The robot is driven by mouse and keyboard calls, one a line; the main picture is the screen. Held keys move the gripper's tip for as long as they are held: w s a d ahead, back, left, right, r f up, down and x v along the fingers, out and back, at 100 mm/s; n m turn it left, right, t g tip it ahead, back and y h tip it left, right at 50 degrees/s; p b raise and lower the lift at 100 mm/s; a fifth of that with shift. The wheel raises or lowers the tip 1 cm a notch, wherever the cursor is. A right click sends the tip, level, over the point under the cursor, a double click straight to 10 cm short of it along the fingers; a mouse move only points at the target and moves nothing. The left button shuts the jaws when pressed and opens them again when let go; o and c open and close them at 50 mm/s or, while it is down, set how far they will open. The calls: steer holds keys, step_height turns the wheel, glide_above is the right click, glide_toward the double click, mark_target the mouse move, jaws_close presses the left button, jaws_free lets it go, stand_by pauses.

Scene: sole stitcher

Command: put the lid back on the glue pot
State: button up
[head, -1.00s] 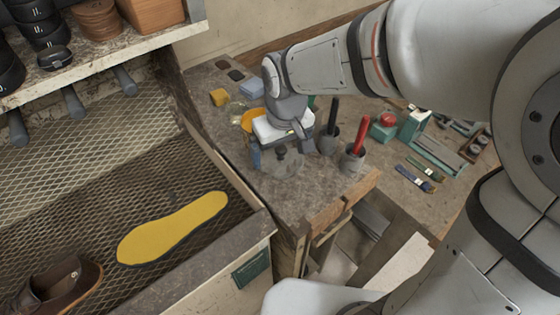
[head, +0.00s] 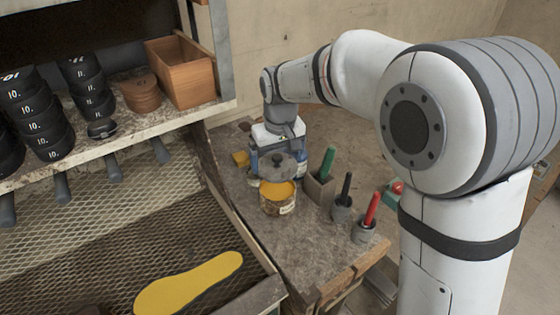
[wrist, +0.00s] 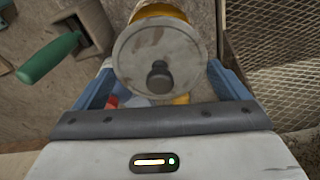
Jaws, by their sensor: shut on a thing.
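The glue pot (head: 284,208) stands upright on the bench, with yellow glue showing in its open top. The grey round lid (head: 270,169), with a dark knob, is above and behind the pot's mouth in the head view, apart from it as far as I can tell. My gripper (head: 278,164) is shut on the lid, with its blue fingers at either side. In the wrist view, the lid (wrist: 140,55) lies between the fingers of my gripper (wrist: 160,65), knob side facing the camera. The pot (wrist: 158,9) shows partly past the lid's upper edge; the lid hides the rest.
Holders with a green-handled tool (head: 327,162), a black-handled one (head: 346,187) and a red-handled one (head: 372,207) stand right of the pot. A yellow block (head: 240,158) sits behind left. The mesh tray (head: 100,225) with a yellow sole (head: 190,282) is at left.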

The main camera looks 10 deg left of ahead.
steer(key=shift+f+b, duration=2.05)
steer(key=shift+f, duration=1.1)
steer(key=shift+s+f, duration=0.1)
steer(key=shift+f, duration=0.05)
steer(key=o, duration=0.6)
steer(key=shift+r+p, duration=2.35)
steer(key=shift+r, duration=1.2)
steer(key=shift+c, duration=0.2)
